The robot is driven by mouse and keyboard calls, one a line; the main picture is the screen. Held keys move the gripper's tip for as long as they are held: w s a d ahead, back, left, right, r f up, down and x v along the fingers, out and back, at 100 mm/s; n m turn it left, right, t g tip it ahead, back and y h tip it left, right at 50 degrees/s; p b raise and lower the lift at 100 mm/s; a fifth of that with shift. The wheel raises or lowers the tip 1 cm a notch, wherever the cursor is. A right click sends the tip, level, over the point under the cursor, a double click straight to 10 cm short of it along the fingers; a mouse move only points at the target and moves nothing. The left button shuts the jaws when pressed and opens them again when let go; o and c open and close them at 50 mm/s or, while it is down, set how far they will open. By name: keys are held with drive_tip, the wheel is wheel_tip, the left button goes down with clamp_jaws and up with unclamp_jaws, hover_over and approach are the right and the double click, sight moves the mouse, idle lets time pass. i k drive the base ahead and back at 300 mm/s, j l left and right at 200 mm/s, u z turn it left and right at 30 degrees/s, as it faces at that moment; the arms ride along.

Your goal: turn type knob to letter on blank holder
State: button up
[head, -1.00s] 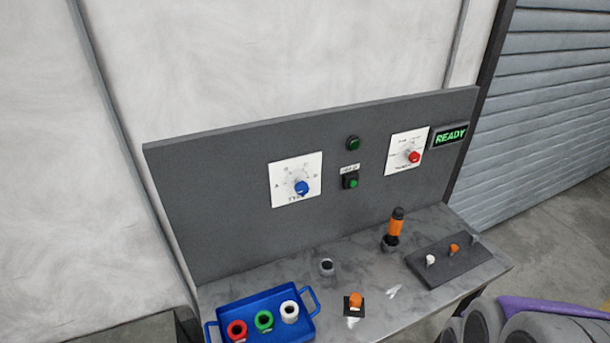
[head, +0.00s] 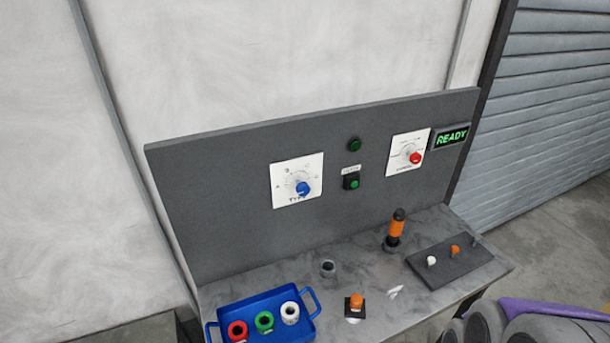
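The blue type knob (head: 303,189) sits on a white square dial plate (head: 284,196) on the left part of the grey upright panel. Small letters ring the knob; they are too blurred to read with certainty, and so is the knob's pointing direction. An orange piece (head: 356,300) stands on a small dark holder (head: 347,309) with a pale label at the front of the bench. I cannot tell whether this is the blank holder, and no letter on it is readable. My gripper is not in view.
A red knob (head: 415,157) on a white plate, a green READY sign (head: 451,137) and green buttons (head: 351,182) are on the panel. On the bench are a blue tray (head: 262,297) with several coloured rings, an orange-black cylinder (head: 396,230) and a dark pegged board (head: 462,265).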

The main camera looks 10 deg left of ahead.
sight(302, 189)
drive_tip(key=k+j+u, duration=0.1)
drive_tip(key=u, duration=0.3)
drive_tip(key=k+j+u, duration=0.1)
drive_tip(key=u, duration=0.25)
drive_tip(key=k+j+u, duration=0.15)
drive_tip(key=u, duration=0.25)
